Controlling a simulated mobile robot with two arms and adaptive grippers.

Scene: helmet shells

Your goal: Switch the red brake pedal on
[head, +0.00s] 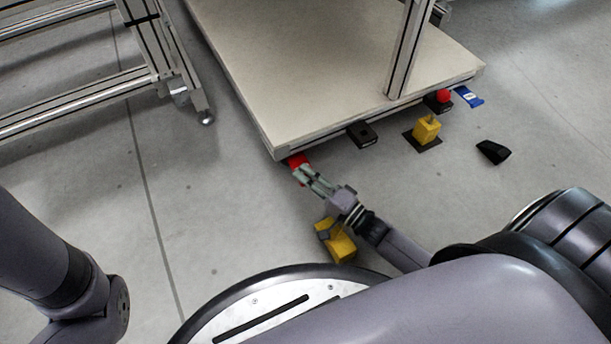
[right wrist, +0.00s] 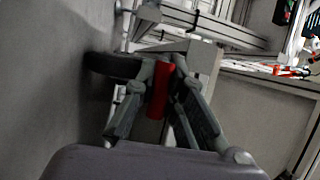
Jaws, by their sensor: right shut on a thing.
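A red brake pedal (head: 297,160) is at floor level by the near left corner of the low platform. It also shows in the right wrist view (right wrist: 160,92), upright between the fingers. My right gripper (head: 304,172) reaches down to it, and its fingers are shut on the red part. The pedal's base is mostly hidden by the fingers and the platform edge. My left arm shows at the lower left, but its gripper is outside the view.
A pale platform (head: 330,60) with a metal post stands over the pedal. Along its edge are a black pedal (head: 362,135), a yellow block (head: 426,130), another red thing (head: 443,96), a blue item (head: 468,97) and a black wedge (head: 493,151). Another yellow block (head: 341,247) lies below my right wrist.

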